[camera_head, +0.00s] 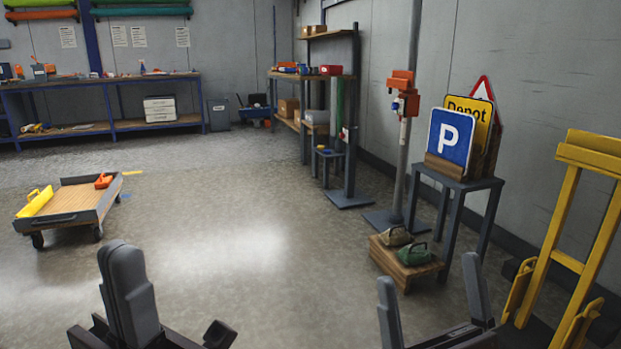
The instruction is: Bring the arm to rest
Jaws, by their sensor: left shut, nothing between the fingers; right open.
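My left gripper (128,292) is at the lower left of the head view, its grey fingers together and empty. My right gripper (432,300) is at the lower right, its two fingers spread wide with only floor between them. Both are in front of me over the open floor, and neither touches anything that I can see. The rest of each arm is cut off by the bottom edge of the picture.
A small table (458,184) at right bears a blue P sign (449,138), a yellow Depot sign (470,108) and a red-edged triangular sign (483,88). A yellow frame (560,215) stands at far right. A cart (75,200) is at left. The middle floor is clear.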

